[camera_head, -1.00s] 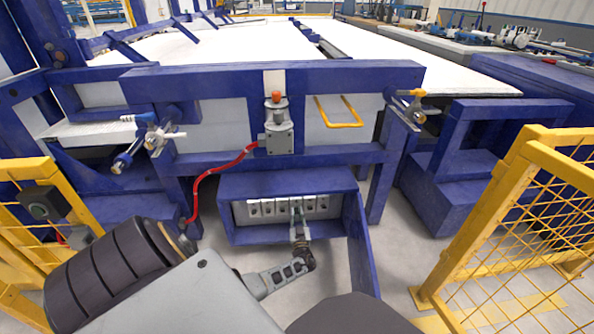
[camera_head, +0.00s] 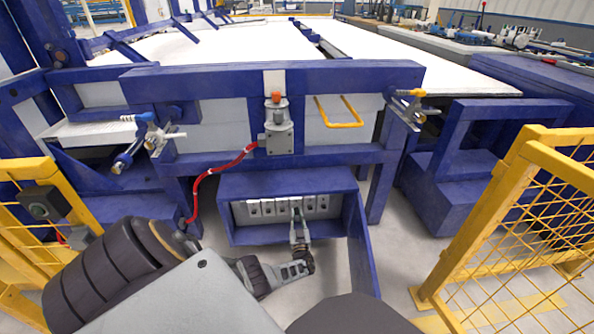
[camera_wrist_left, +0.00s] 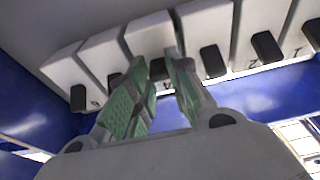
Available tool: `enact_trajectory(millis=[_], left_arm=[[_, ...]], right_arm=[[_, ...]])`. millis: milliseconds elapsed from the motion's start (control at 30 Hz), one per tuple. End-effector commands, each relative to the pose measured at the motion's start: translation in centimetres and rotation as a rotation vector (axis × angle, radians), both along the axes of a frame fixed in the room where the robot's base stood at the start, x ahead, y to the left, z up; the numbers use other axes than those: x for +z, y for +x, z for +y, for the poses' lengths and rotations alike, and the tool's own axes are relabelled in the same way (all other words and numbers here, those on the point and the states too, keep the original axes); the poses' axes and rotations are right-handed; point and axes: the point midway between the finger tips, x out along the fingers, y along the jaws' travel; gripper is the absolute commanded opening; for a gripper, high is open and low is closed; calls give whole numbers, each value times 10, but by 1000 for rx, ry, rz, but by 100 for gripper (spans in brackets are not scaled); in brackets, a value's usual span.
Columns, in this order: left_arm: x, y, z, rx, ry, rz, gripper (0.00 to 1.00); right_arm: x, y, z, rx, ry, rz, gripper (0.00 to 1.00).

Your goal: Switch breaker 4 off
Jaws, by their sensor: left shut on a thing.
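A row of white breakers (camera_head: 268,207) with black switches sits inside the open blue box under the frame. In the left wrist view the row fills the top, with small number labels below the switches. My left gripper (camera_head: 298,217) reaches up to the row from below. In the left wrist view its green-padded fingers (camera_wrist_left: 162,75) are shut on the black switch of breaker 4 (camera_wrist_left: 157,68), one finger on each side. The fingers partly hide this switch and the one to its left. The switch of breaker 3 (camera_wrist_left: 212,61) is clear to the right. My right gripper is not in view.
The blue box (camera_head: 290,182) has an open door (camera_head: 363,250) at its right. A red cable (camera_head: 215,172) hangs left of the box. A yellow mesh fence (camera_head: 505,200) stands at the right, another yellow fence (camera_head: 22,172) at the left.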

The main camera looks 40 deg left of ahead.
Motion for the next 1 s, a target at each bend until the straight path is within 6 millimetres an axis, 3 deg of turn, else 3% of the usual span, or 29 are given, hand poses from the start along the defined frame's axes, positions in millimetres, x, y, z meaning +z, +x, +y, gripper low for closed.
enact_trajectory(millis=[500,533,667,1000], left_arm=[[0,0,1,1,3,-3,0],[0,0,1,1,3,-3,23],[0,0,1,1,3,-3,40],[0,0,0,0,2,-2,41]], right_arm=[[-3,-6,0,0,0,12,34],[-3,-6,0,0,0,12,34],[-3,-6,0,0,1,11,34],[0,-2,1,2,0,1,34]])
